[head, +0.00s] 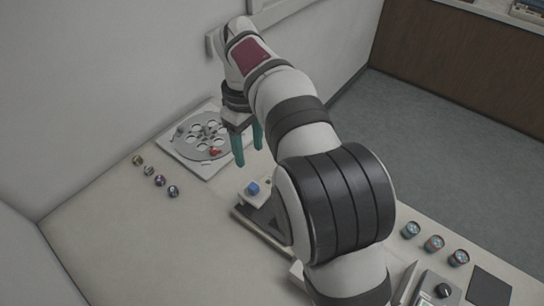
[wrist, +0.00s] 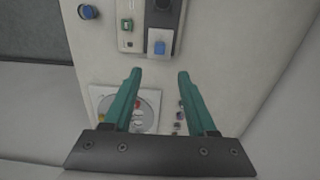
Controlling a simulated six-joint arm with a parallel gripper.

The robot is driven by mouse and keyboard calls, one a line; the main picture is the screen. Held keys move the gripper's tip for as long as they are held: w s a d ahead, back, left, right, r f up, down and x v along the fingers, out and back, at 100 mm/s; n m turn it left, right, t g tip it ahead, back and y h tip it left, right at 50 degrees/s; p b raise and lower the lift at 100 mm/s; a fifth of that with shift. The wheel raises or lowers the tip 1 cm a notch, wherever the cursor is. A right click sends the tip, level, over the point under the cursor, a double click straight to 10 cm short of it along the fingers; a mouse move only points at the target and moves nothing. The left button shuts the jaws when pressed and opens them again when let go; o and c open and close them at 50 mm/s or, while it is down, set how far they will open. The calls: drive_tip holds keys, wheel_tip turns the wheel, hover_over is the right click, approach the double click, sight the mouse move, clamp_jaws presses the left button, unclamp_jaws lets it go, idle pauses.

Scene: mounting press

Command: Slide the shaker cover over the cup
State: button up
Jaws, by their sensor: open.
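I cannot pick out a shaker cover or a cup for certain in either view. My gripper (head: 249,155) is open and empty in the head view, pointing down beside the right edge of a square white plate. Its two teal fingers stand apart in the wrist view (wrist: 159,72) with nothing between them. The plate (head: 176,152) carries a round grey disc (head: 186,146) with several holes and a small red piece. The disc is partly hidden behind a finger in the wrist view. My arm hides part of the bench's middle.
Several small cylinders (head: 159,181) stand left of the plate. A unit with a blue button (head: 252,188) sits in front of my gripper. Several small cans (head: 434,243), a black-knobbed box (head: 443,290) and a dark mat (head: 489,287) are at right. The bench's front left is clear.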

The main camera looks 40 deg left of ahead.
sight(253, 186)
wheel_tip(253, 186, down, 13)
drive_tip(key=shift+f, duration=0.15)
clamp_jaws()
idle(1.4)
